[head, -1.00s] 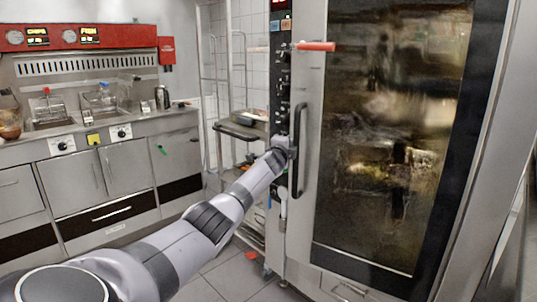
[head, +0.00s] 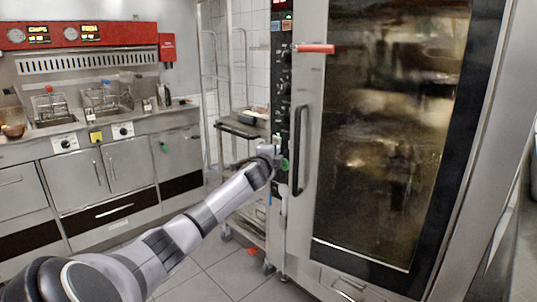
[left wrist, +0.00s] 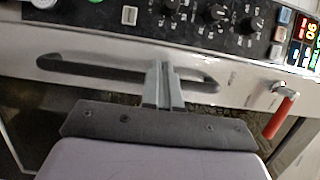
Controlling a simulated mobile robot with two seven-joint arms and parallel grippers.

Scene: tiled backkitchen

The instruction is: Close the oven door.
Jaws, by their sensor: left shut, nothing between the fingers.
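The tall oven (head: 305,250) stands at the right in the head view. Its large glass door (head: 385,150) sits against the control panel (head: 280,95), with no clear gap along the handle side. The black vertical door handle (head: 298,150) is near the door's left edge; it also shows in the left wrist view (left wrist: 90,68). My left gripper (head: 277,158) is just left of the handle, in front of the panel. In the left wrist view its fingers (left wrist: 163,75) are together and empty, overlapping the handle; contact cannot be told. My right gripper is not in view.
A red-tipped lever (head: 315,48) sticks out near the door's top left; it also shows in the left wrist view (left wrist: 280,115). A wire rack trolley (head: 240,130) stands left of the oven. Fryers and cabinets (head: 130,165) line the left.

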